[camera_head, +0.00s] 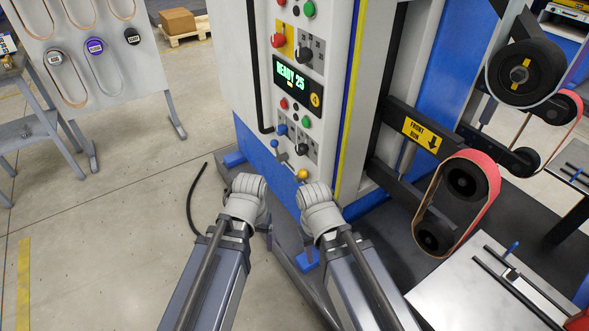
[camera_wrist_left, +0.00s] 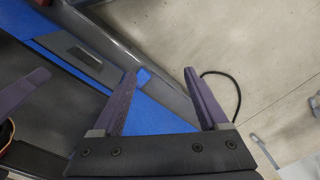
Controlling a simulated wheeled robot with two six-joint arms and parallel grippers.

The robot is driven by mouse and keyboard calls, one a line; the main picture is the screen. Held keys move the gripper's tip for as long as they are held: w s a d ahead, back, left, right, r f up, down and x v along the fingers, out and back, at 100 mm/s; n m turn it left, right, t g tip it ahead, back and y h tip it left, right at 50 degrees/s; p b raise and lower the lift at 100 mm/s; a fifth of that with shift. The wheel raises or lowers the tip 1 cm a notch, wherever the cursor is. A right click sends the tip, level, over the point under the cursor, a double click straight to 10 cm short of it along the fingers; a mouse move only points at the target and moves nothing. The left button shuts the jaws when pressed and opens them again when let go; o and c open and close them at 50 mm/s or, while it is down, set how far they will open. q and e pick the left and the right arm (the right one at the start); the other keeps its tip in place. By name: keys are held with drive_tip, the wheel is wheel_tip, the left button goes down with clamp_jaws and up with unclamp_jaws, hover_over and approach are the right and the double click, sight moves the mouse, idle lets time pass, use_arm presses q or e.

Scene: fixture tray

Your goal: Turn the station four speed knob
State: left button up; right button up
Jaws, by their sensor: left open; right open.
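The control panel of the blue and white machine carries a black knob (camera_head: 304,55) above the green display (camera_head: 288,77) and another black knob (camera_head: 301,150) below it. Their labels are too small to tell which is station four's speed knob. My left gripper (camera_head: 249,186) is below and left of the lower knob, apart from the panel. In the left wrist view its two fingers (camera_wrist_left: 160,75) are spread with nothing between them. My right gripper (camera_head: 318,194) is below the lower knob, close beside the left one. Its fingers are hidden in the head view.
A yellow ball-ended lever (camera_head: 302,174) and a blue-ended one (camera_head: 275,143) stick out below the panel. Red and black belt wheels (camera_head: 462,195) stand to the right, with a grey table (camera_head: 480,285) in front. A black cable (camera_head: 192,200) lies on the open floor at left.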

use_arm(q)
wheel_tip(320, 180, down, 9)
drive_tip(key=w+a+n+h+b, duration=0.1)
drive_tip(key=w+a+n+b, duration=0.15)
drive_tip(key=b, duration=0.45)
drive_tip(key=n+t+h+b, duration=0.3)
drive_tip(key=n+t+h, duration=0.9)
drive_tip(key=n, duration=1.1)
approach(298, 152)
drive_tip(key=w+g+h, duration=0.2)
drive_tip(key=shift+m, duration=0.25)
drive_tip(key=shift+x, duration=3.75)
use_arm(e)
wheel_tip(298, 152, down, 12)
use_arm(q)
drive_tip(key=shift+w+f, duration=0.1)
clamp_jaws()
